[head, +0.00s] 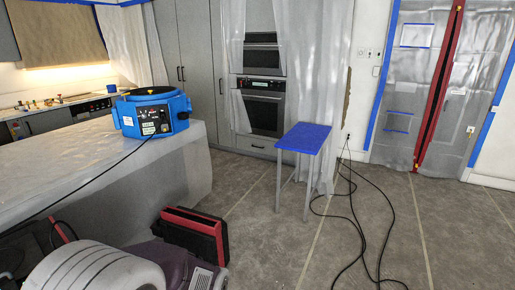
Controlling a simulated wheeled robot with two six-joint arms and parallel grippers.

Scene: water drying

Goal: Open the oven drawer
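The built-in oven stack stands in the grey cabinet wall at the back of the head view. It has an upper unit (261,58) and a lower oven (262,104) with a dark glass door and a bar handle. Below the lower oven is a grey drawer (257,146) with a small dark handle, and it looks closed. Plastic sheeting hangs at both sides of the stack. Neither of my grippers is in the head view, so I cannot see whether they are open or shut.
A blue-topped table (304,138) stands right of the oven, partly in front. A covered counter (95,170) with a blue machine (152,112) fills the left. A red-black box (195,234) and grey machine (92,268) sit lower left. Black cables (352,215) cross the floor.

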